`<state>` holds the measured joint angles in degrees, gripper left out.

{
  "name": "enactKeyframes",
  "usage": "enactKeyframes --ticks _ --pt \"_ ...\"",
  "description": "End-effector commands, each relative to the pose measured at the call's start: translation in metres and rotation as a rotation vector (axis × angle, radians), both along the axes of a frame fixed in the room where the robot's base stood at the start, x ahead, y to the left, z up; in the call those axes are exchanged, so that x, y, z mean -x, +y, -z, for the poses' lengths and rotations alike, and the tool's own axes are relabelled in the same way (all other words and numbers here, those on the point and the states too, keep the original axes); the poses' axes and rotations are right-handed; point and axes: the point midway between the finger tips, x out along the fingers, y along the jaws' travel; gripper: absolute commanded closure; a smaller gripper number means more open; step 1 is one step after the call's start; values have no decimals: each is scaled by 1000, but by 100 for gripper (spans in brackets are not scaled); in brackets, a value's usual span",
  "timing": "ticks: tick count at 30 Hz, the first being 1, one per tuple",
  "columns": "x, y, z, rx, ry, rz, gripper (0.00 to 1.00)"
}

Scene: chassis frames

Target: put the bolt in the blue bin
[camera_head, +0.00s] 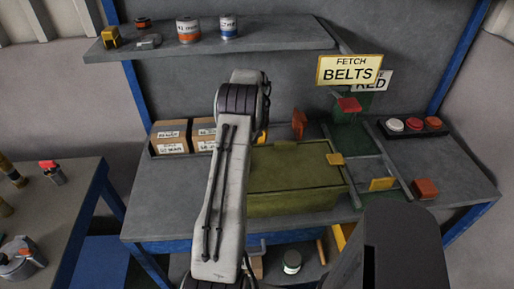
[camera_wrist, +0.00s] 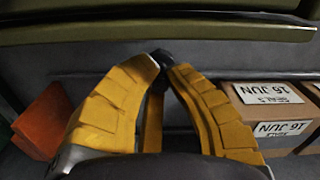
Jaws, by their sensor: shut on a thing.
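In the wrist view my gripper (camera_wrist: 160,62) has its two yellow fingers drawn together at the tips. They are shut on a small dark piece (camera_wrist: 158,82), which I take to be the bolt. Most of it is hidden between the fingers, so its shape cannot be told. No blue bin can be clearly made out in either view.
An olive-green bin (camera_head: 297,205) stands on the workbench; its edge (camera_wrist: 150,32) crosses the wrist view. Labelled cardboard boxes (camera_head: 170,138) stand at the left back, also in the wrist view (camera_wrist: 270,110). An orange piece (camera_wrist: 42,122) lies beside my gripper. A shelf (camera_head: 260,38) hangs above.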

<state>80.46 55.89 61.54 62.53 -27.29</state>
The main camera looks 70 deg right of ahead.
Motion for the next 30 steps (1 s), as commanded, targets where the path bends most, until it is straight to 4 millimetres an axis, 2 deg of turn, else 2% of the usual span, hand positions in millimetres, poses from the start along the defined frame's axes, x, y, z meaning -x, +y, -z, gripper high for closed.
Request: enactKeyframes --ticks 5,15,29,30 --pt "5 -2 1 0 0 0 100" --pt "5 -2 32 -1 1 0 100" --pt "5 -2 39 0 0 0 100" --pt "5 -2 39 0 0 0 87"
